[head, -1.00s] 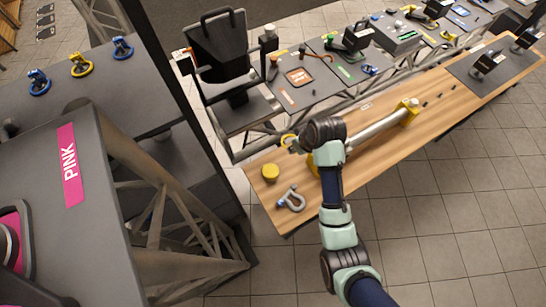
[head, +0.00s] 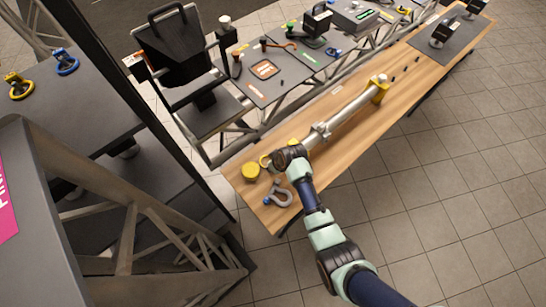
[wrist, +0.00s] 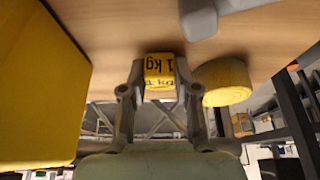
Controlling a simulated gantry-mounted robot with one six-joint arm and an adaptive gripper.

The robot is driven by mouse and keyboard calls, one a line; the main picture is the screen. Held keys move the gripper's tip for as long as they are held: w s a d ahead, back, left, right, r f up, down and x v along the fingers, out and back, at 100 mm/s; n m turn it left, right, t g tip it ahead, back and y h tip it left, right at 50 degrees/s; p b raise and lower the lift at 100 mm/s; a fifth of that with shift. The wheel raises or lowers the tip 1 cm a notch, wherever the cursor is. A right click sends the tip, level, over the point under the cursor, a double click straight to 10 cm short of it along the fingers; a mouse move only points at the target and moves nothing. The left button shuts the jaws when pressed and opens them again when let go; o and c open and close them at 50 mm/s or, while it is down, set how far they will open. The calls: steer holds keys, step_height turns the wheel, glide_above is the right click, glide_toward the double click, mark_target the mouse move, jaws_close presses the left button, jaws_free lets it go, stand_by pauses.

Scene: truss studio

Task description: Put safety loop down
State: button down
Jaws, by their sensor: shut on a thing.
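In the head view the yellow loop (head: 264,162) shows at the left of my wrist, over the near left end of the wooden table (head: 238,188). A round yellow disc (head: 251,171) lies on the table close beside it; it also shows right of the fingers in the wrist view (wrist: 227,82). I cannot tell whether the loop touches the table.
A grey shackle (head: 279,195) with a blue pin lies near the table's front edge. A long metal pipe (head: 345,112) runs along the table to a yellow stand (head: 379,90). A large yellow block (wrist: 40,80) stands close on the left in the wrist view. A black chair (head: 175,50) is behind.

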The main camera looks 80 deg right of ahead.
steer(key=shift+f, duration=0.2)
steer(key=c, duration=0.9)
jaws_free()
steer(key=shift+o, duration=0.2)
steer(key=shift+r, duration=0.3)
steer(key=p+v, duration=0.3)
steer(key=v, duration=0.8)
steer(key=shift+s+r, duration=0.15)
steer(key=shift+r, duration=0.2)
steer(key=shift+o, duration=0.8)
steer(key=shift+a, duration=0.15)
